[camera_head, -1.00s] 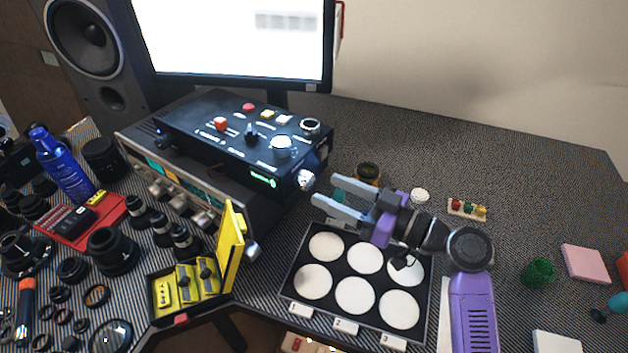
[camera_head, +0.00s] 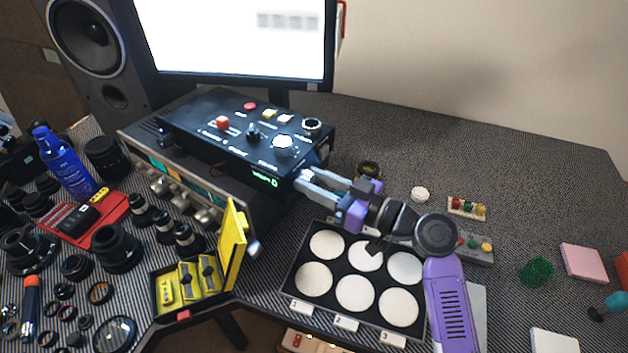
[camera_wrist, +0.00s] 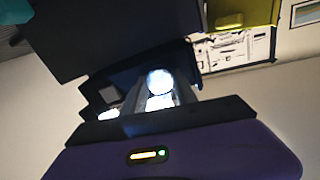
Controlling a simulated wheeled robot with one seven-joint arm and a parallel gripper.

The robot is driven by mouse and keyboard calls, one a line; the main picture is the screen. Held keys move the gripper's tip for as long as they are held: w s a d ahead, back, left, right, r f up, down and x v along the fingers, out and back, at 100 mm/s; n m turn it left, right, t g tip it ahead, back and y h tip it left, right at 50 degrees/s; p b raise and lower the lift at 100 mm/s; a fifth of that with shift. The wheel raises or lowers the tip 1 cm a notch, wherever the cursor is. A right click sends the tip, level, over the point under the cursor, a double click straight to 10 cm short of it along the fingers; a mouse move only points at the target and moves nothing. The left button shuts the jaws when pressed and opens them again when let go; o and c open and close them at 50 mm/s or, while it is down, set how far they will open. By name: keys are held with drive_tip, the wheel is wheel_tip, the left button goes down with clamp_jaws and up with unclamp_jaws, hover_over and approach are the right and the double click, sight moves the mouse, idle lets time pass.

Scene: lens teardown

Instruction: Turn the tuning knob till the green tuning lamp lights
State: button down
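The black control box (camera_head: 215,140) stands on a larger device, with knobs and coloured buttons on its top. Its right side carries a pale knob, which I take to be the tuning knob; my fingers mostly cover it in the head view. My gripper (camera_head: 304,181) is at that side, its fingers drawn close together around the knob. In the wrist view a bright round knob face (camera_wrist: 160,82) sits between the fingers. A small green lit readout (camera_head: 265,182) glows on the box's front. I cannot make out a separate green tuning lamp.
A tray with white round pads (camera_head: 290,280) lies below my arm. An open yellow case (camera_head: 232,250) stands left of it. Lenses and a blue bottle (camera_head: 62,165) crowd the left. A monitor (camera_head: 235,45) stands behind. The desk at back right is mostly clear.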

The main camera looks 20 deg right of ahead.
drive_tip(key=shift+m, duration=0.3)
drive_tip(key=shift+d+m+p, duration=0.1)
drive_tip(key=shift+m+p, duration=0.2)
drive_tip(key=shift+m, duration=2.3)
drive_tip(key=c, duration=1)
unclamp_jaws()
drive_tip(key=shift+o, duration=0.2)
drive_tip(key=b+v, duration=0.1)
drive_tip(key=v, duration=0.6)
drive_tip(key=shift+s+d, duration=0.25)
drive_tip(key=shift+s, duration=0.1)
